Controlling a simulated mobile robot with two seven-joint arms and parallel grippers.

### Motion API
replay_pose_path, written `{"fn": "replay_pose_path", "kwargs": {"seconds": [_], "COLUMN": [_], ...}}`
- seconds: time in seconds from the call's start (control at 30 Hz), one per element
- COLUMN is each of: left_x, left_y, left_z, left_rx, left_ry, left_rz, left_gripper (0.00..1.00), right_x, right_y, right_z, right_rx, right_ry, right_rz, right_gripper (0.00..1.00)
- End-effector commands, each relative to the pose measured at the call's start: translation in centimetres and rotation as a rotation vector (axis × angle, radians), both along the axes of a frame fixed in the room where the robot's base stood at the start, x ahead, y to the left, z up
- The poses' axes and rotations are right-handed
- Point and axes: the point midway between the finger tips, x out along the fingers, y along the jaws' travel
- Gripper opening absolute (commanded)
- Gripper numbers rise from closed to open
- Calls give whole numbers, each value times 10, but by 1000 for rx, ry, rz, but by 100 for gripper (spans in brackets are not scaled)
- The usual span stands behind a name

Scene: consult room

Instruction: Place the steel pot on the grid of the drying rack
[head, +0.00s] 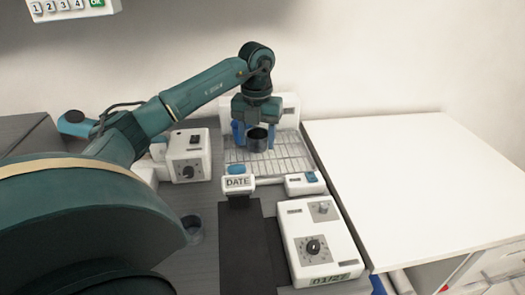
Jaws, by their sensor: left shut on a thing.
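The steel pot (258,140) is a small dark cylinder. It is held by my left gripper (257,128), which is shut on it. The gripper points down and holds the pot over the drying rack's wire grid (282,163). I cannot tell whether the pot touches the grid. The drying rack (288,103) has a white back panel, partly hidden behind the gripper. My right gripper is not in view.
A white device with a dial (188,156) stands left of the rack. A larger white device (318,240) is at the front right. A DATE stamp (238,182) lies before the rack. Another dark cup (193,228) stands near my arm. The white tabletop (410,185) is clear.

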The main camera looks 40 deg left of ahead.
Motion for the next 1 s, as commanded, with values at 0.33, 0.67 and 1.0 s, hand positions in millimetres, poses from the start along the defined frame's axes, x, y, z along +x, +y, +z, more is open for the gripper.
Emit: {"fn": "replay_pose_path", "kwargs": {"seconds": [0.33, 0.67, 1.0], "left_x": [-1, 0, 0], "left_y": [0, -1, 0], "left_z": [-36, -54, -57], "left_rx": [-1, -1, 0], "left_ry": [3, -3, -1], "left_rz": [-1, -3, -2], "left_gripper": [30, 30, 66], "right_x": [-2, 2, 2], "right_y": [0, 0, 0], "right_z": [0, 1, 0], "right_rx": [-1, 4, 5], "right_ry": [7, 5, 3], "right_rz": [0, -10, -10], "right_gripper": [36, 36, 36]}}
